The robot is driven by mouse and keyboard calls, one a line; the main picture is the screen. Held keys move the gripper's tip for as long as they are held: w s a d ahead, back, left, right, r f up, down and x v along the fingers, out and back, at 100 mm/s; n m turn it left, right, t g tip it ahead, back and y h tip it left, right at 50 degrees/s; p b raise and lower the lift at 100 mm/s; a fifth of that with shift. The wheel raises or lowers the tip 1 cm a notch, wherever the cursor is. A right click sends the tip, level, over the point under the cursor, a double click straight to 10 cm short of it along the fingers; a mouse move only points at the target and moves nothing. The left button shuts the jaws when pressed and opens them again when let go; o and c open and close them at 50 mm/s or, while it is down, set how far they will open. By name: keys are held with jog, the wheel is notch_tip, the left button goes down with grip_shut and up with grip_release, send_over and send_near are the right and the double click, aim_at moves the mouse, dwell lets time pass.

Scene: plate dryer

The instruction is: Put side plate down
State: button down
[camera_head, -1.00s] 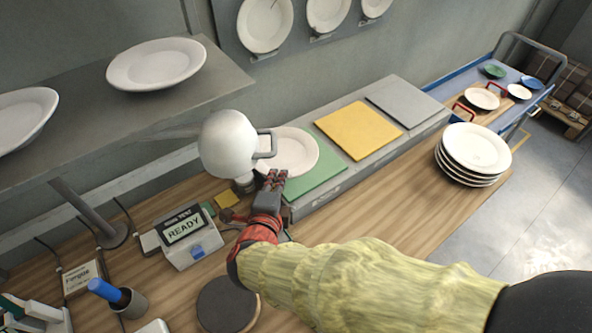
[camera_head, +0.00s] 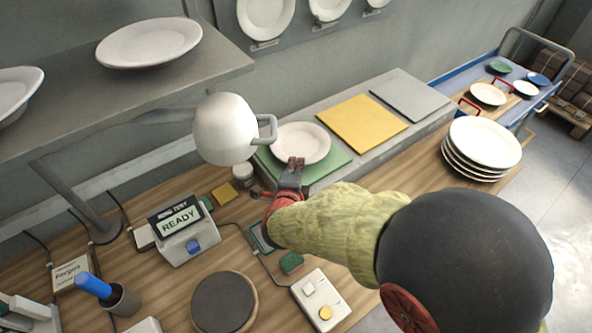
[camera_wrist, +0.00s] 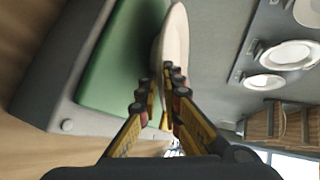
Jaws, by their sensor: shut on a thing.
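The white side plate (camera_head: 304,141) is over the green pad (camera_head: 322,173) at the left end of the grey bench unit. My gripper (camera_head: 292,168) is shut on the plate's near rim. In the wrist view the plate (camera_wrist: 173,40) runs between the fingertips of my gripper (camera_wrist: 162,85), beside the green pad (camera_wrist: 122,55). A gap seems to show between plate and pad there; I cannot tell whether they touch elsewhere.
A yellow pad (camera_head: 362,123) and a grey pad (camera_head: 413,97) lie to the right on the same unit. A plate stack (camera_head: 484,143) stands on the table's right. A tester box reading READY (camera_head: 180,226) sits at left.

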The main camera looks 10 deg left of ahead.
jog(key=shift+f, duration=0.35)
jog(key=shift+f, duration=0.15)
jog(key=c, duration=2.1)
grip_release()
jog(key=shift+o, duration=0.6)
jog(key=shift+s+r, duration=0.25)
jog(key=shift+s, duration=0.1)
jog(key=p+v, duration=0.2)
jog(key=v, duration=0.9)
jog(key=shift+s+p, duration=0.2)
jog(key=shift+p, duration=0.15)
